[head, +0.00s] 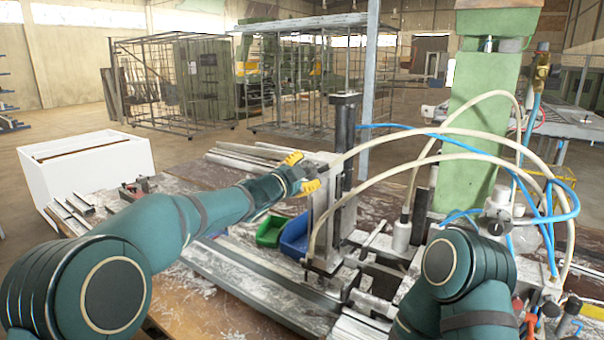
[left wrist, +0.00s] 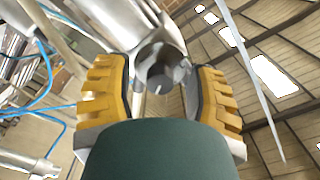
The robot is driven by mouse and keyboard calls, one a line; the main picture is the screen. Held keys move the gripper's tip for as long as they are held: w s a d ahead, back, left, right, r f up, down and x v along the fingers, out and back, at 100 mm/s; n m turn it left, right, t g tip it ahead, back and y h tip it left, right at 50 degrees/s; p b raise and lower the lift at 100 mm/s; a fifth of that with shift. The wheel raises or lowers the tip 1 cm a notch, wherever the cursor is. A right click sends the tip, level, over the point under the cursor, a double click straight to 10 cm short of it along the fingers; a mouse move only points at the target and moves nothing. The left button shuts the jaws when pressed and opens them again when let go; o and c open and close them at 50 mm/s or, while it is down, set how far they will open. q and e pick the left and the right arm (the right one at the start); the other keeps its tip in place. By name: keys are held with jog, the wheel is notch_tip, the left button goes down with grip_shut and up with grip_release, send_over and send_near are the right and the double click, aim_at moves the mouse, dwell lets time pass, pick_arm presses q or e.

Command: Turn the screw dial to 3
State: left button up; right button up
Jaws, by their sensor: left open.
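My left gripper (head: 304,173) has yellow fingertips and reaches the upright clamp column (head: 347,145) from the left. In the left wrist view my left gripper (left wrist: 160,90) is open, with one yellow finger on each side of a grey metal knob (left wrist: 163,72), which looks like the screw dial. The knob lies between the fingers, towards their far ends, with visible gaps on both sides. No numbers or pointer can be read on it. In the head view the gripper hides most of it. My right arm is at the lower right; its gripper is not in view.
A green bin (head: 270,232) and a blue bin (head: 294,237) stand below the gripper on the cluttered bench. Metal profiles (head: 250,275) lie along it. Pale hoses (head: 440,150) and blue hoses (head: 400,128) arch right of the column, beside a green machine post (head: 482,110).

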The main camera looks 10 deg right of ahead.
pick_arm(q)
jog(key=v, duration=1.2)
